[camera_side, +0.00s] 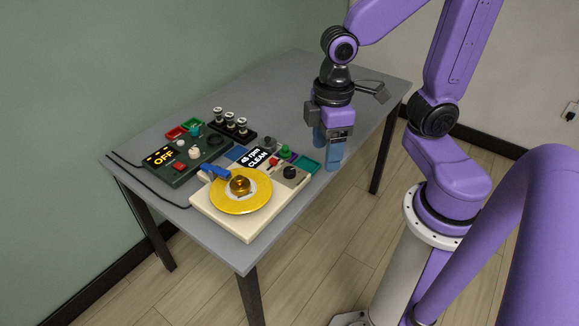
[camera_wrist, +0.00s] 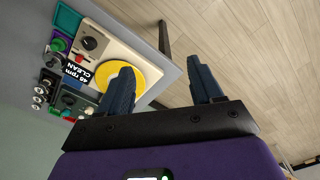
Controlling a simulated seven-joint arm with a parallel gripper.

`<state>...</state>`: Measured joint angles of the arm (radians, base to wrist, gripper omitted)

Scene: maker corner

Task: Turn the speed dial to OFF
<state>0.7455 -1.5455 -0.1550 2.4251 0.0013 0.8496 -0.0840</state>
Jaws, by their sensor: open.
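A cream turntable base (camera_side: 250,222) with a yellow platter (camera_side: 222,203) stands near the front of the grey table. A black dial (camera_side: 290,172) sits on the base's right corner panel; it shows in the wrist view (camera_wrist: 89,43). Its marks are too small to read, and I cannot tell for sure that it is the speed dial. A dark control box (camera_side: 185,158) behind left has a lit display (camera_side: 163,157) reading OFF, a pale knob (camera_side: 195,152) and a red button. My gripper (camera_side: 326,157) is open and empty, to the right of the turntable and apart from it.
A black-and-white card (camera_side: 259,160) reads "45 rpm CLEAN". A green knob (camera_side: 285,152), a teal tray (camera_side: 307,165) and a black rack (camera_side: 232,133) with several spools stand behind. The table's back right is clear.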

